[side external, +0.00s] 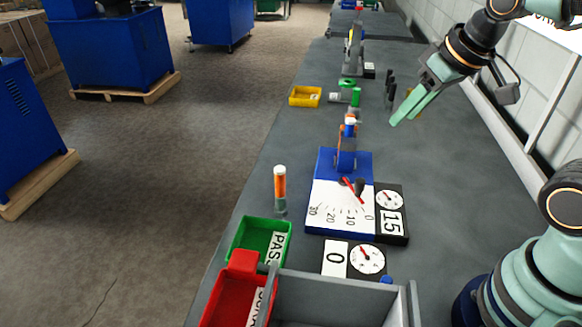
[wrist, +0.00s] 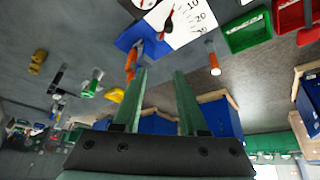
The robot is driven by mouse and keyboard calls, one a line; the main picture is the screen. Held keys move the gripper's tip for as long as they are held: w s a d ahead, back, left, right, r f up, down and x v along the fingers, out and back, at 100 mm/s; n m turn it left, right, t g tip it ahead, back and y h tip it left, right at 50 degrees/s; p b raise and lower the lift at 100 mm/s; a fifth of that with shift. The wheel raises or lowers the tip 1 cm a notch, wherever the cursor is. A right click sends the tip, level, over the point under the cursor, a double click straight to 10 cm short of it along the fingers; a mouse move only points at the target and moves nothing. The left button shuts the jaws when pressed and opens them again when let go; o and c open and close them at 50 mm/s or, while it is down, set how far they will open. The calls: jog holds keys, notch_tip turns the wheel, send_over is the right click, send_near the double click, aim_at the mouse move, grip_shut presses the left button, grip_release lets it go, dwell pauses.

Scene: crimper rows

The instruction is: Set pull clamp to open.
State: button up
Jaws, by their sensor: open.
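A blue-and-white gauge board (side external: 328,222) with a 0-to-30 scale and a red needle lies on the bench. At its far end stands a small upright device with orange and grey parts (side external: 347,150), which seems to be the pull clamp; it also shows in the wrist view (wrist: 133,60). Whether the clamp is open or shut is too small to tell. My gripper (side external: 412,103) has green fingers, spread apart and empty in the wrist view (wrist: 161,75). It hangs above the bench, beyond and right of the clamp, touching nothing.
An orange-and-clear tube (side external: 280,190) stands left of the board. Black dial cards (side external: 391,213) marked 15 and 0 lie beside it. Green (side external: 244,232) and red (side external: 223,298) bins sit in front. A yellow tray (side external: 305,96) lies farther back.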

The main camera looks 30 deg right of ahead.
jog(key=w+d+r, duration=0.1)
jog(key=w+d, duration=0.3)
jog(key=w, duration=0.5)
jog(key=g, duration=0.1)
send_near(351, 115)
jog(key=shift+h, duration=0.4)
jog(key=x, duration=0.8)
jog(key=shift+a+f, duration=0.35)
jog(key=shift+f, duration=0.05)
